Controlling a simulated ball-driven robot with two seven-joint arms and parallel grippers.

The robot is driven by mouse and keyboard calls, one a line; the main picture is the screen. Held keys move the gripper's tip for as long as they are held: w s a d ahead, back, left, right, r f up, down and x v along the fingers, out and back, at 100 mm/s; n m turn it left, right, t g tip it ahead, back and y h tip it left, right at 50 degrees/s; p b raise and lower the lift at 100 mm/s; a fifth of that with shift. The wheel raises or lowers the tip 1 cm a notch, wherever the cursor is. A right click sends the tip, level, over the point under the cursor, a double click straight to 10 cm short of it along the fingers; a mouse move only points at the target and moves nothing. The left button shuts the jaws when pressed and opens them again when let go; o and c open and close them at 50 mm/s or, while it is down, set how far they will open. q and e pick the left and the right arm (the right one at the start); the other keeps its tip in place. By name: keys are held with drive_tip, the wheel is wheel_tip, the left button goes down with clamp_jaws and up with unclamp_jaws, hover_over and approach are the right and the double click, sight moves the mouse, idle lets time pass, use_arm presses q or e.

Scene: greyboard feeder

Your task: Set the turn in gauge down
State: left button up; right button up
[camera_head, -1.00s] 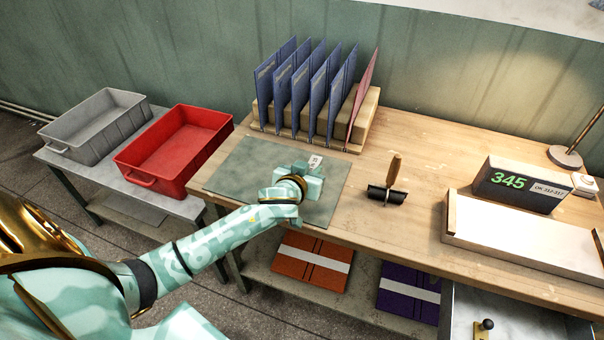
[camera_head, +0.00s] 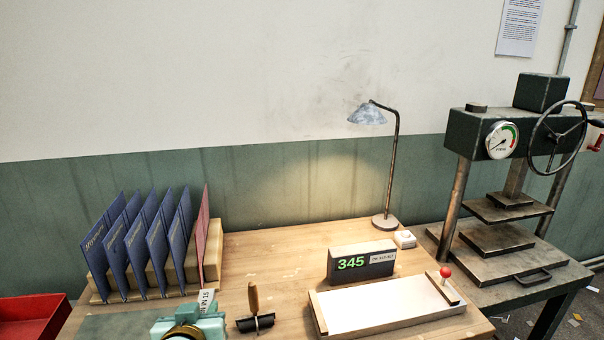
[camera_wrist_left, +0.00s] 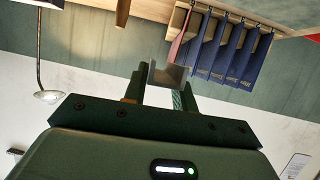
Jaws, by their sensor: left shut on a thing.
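The turn in gauge is a small plate with a white printed label (camera_head: 206,302) in the head view. My left gripper (camera_head: 194,321) is shut on it at the bottom edge of that view, near the right side of the green mat (camera_head: 108,328). In the left wrist view the gauge (camera_wrist_left: 168,76) shows as a grey plate between my two fingertips (camera_wrist_left: 160,88). Its lower part is hidden by the gripper, and I cannot tell its height over the bench. My right gripper is not in view.
A rack (camera_head: 212,250) with several blue boards and a red one stands behind the gripper. Further right are a display (camera_head: 361,262), a white board (camera_head: 385,308), a lamp (camera_head: 385,221) and a press (camera_head: 500,212). Bare wood (camera_head: 280,250) lies between.

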use_arm(q)
drive_tip(key=s+r+m+h, duration=0.2)
drive_tip(key=s+r, duration=0.2)
drive_tip(key=s, duration=0.3)
drive_tip(key=shift+s+a+r+t, duration=0.15)
drive_tip(key=shift+s+r+t, duration=0.1)
drive_tip(key=shift+t, duration=0.05)
